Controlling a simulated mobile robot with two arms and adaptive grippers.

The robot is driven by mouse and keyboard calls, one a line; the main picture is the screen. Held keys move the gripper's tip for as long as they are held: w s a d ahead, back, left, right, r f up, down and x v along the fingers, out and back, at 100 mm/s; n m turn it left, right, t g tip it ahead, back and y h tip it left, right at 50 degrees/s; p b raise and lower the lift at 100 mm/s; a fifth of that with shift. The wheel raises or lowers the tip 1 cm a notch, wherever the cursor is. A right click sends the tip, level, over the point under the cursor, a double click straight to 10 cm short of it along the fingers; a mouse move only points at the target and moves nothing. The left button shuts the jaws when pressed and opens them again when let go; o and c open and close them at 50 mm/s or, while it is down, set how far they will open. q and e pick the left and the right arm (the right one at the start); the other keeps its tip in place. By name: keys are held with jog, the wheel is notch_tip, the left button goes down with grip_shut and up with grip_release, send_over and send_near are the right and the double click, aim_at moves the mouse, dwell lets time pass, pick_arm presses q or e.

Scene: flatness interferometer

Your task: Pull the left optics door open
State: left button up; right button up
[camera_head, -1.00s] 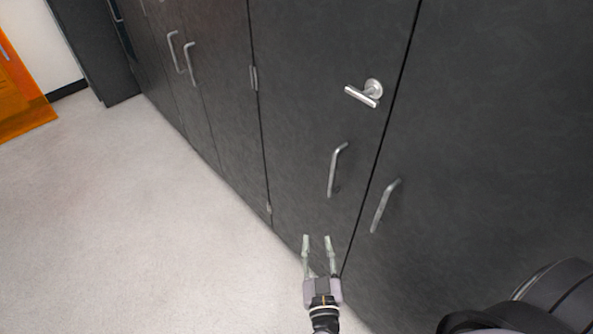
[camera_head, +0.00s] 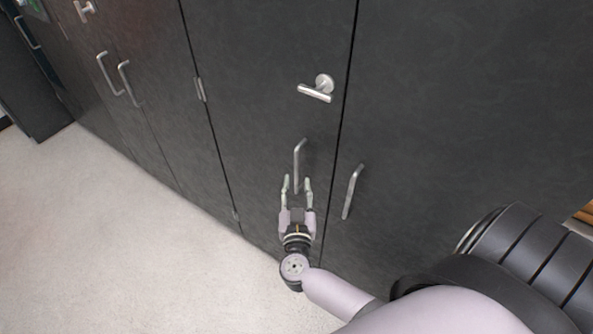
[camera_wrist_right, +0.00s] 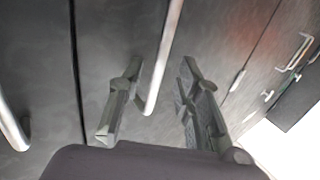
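The left optics door (camera_head: 256,95) is a dark grey panel, and it looks shut. It has a silver lever (camera_head: 317,89) high up and a silver bar handle (camera_head: 300,165) below it. My right gripper (camera_head: 297,183) is open at the lower end of that bar handle. In the right wrist view the bar handle (camera_wrist_right: 164,60) shows between the two spread fingers, and they do not look closed on it. My left gripper is not in view.
The neighbouring door on the right has its own bar handle (camera_head: 352,191), close to my right gripper. More dark cabinet doors with paired handles (camera_head: 124,83) run away to the left. The pale floor (camera_head: 90,230) in front is clear.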

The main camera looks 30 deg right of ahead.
aim_at(297, 175)
jog(key=x, duration=0.5)
grip_shut()
dwell(0.3)
dwell(0.4)
